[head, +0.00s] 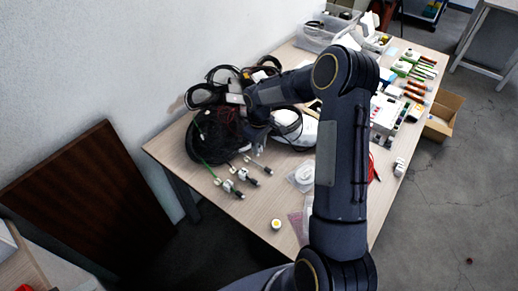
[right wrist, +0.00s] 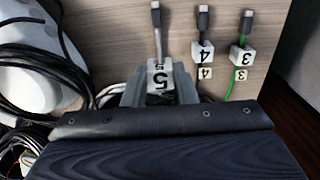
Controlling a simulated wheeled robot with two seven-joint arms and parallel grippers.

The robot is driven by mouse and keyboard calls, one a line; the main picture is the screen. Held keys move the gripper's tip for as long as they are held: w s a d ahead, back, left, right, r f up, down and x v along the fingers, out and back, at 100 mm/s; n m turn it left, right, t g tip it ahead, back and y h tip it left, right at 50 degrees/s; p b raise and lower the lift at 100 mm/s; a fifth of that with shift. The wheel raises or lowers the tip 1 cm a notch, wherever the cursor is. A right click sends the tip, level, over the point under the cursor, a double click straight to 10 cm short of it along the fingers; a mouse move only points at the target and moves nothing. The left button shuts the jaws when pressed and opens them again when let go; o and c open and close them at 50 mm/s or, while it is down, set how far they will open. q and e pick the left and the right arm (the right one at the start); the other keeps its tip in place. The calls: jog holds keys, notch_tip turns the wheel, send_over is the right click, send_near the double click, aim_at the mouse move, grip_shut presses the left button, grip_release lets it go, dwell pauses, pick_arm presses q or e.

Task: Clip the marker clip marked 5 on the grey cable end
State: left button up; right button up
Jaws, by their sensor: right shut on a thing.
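The white marker clip marked 5 (right wrist: 160,84) is between the fingers of my right gripper (right wrist: 160,95), which is shut on it. The grey cable end (right wrist: 157,32) runs straight out from the clip's far edge, its dark connector pointing away. The clip lies in line with this cable; whether it is fully seated around it is hidden. In the head view, the grey cable end (head: 262,167) lies on the table beside my right gripper (head: 254,150), whose fingers are partly hidden by the arm. My left gripper is not in view.
Beside it lie a cable with a white clip marked 4 (right wrist: 202,52) and a green cable with one marked 3 (right wrist: 240,56). Coiled black cables (head: 212,138) crowd the table's back left. A round yellow-centred item (head: 276,225) lies near the front edge.

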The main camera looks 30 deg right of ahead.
jog(key=shift+w+d+f+b, duration=0.1)
jog(key=shift+f+b, duration=0.35)
jog(key=shift+f, duration=0.35)
jog(key=b, duration=0.3)
send_over(259, 164)
jog(key=shift+f, duration=2.2)
jog(key=shift+f+b, duration=0.85)
jog(key=shift+f, duration=0.1)
jog(key=o, duration=1)
jog(key=shift+r, duration=0.15)
